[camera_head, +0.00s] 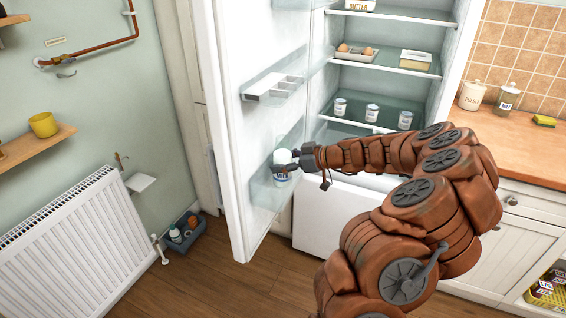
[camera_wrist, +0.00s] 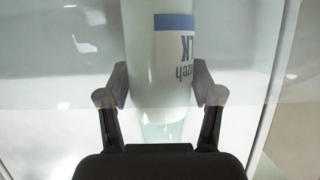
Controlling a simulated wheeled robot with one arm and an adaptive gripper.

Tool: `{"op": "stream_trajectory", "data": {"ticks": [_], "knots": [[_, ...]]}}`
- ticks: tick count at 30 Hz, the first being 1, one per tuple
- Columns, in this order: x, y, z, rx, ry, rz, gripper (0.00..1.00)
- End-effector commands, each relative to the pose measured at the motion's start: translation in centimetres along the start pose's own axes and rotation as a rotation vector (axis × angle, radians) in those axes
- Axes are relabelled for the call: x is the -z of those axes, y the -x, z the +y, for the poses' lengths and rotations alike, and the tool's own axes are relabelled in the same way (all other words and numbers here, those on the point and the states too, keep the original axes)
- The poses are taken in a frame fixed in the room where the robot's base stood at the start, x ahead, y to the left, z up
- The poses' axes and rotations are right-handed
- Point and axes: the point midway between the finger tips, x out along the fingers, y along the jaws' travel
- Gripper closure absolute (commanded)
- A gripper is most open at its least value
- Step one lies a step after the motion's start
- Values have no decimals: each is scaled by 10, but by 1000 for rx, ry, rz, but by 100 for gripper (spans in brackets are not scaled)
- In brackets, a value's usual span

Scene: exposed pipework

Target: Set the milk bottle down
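The milk bottle (camera_head: 282,156) is white and upright at the lower shelf of the open fridge door, partly hidden by my gripper (camera_head: 287,166). In the wrist view the milk bottle (camera_wrist: 160,75) fills the middle, with a blue and white label on its right side. The fingers of my gripper (camera_wrist: 160,90) lie against both sides of the bottle and appear shut on it. The clear door shelf (camera_head: 262,190) surrounds the bottle's lower part. I cannot tell whether its base touches the shelf floor.
The fridge door (camera_head: 233,130) stands wide open, with another door shelf (camera_head: 273,88) above. Inside, several small jars (camera_head: 372,113) stand on a shelf below an egg tray (camera_head: 356,53). A white radiator (camera_head: 70,240) and a grey crate (camera_head: 182,236) are at the left.

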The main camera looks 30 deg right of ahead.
Motion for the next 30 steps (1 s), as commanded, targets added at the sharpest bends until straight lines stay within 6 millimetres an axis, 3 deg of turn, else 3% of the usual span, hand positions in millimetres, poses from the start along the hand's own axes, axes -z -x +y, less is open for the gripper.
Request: {"op": "stream_trajectory", "data": {"ticks": [3, 17, 30], "knots": [[0, 0, 0, 0, 0, 0, 18], [5, 2, 0, 0, 0, 0, 18], [0, 82, 2, -6, 2, 1, 18]]}}
